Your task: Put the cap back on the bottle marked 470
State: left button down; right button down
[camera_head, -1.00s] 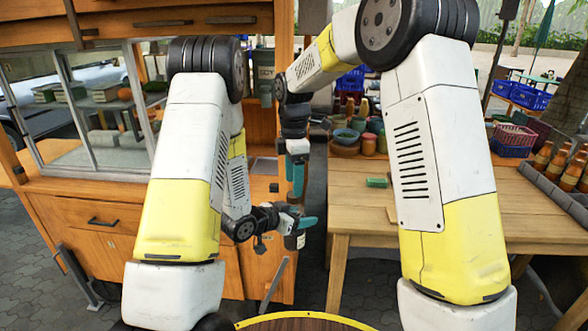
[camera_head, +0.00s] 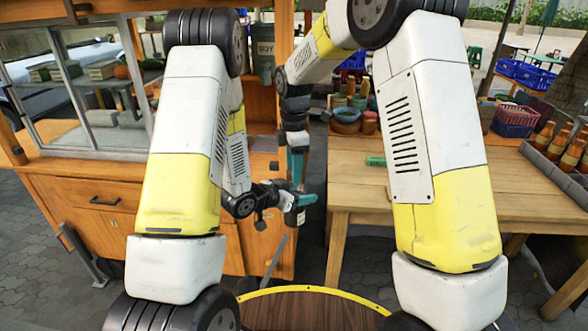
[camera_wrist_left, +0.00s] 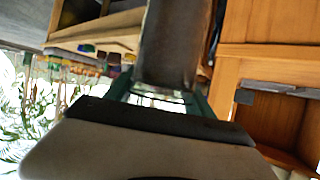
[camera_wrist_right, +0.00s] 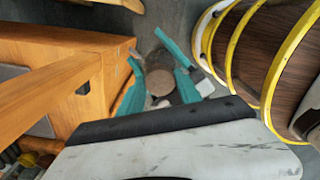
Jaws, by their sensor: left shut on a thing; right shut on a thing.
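My left gripper (camera_head: 306,199) reaches in from the left, between the cart and the table, and is shut. In the left wrist view a dark grey-brown cylinder (camera_wrist_left: 172,45), apparently the bottle, stands between its teal fingers; no number is readable. My right gripper (camera_head: 297,168) points down just above the left one and is shut. In the right wrist view a round brownish disc (camera_wrist_right: 160,82), apparently the cap, lies between its teal fingers. Whether the cap touches the bottle is hidden from all views.
A wooden cart with drawers (camera_head: 103,200) is on the left. A wooden table (camera_head: 450,185) on the right holds a green block (camera_head: 376,161), bowls and jars (camera_head: 347,119), a red crate (camera_head: 516,116) and several bottles (camera_head: 560,145). Paved floor lies between them.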

jog(key=c, duration=0.8)
grip_release()
jog(key=shift+c, duration=0.2)
jog(key=shift+r, duration=2.3)
jog(key=o, duration=0.6)
jog(key=shift+c, duration=0.2)
notch_tip(320, 180, up, 12)
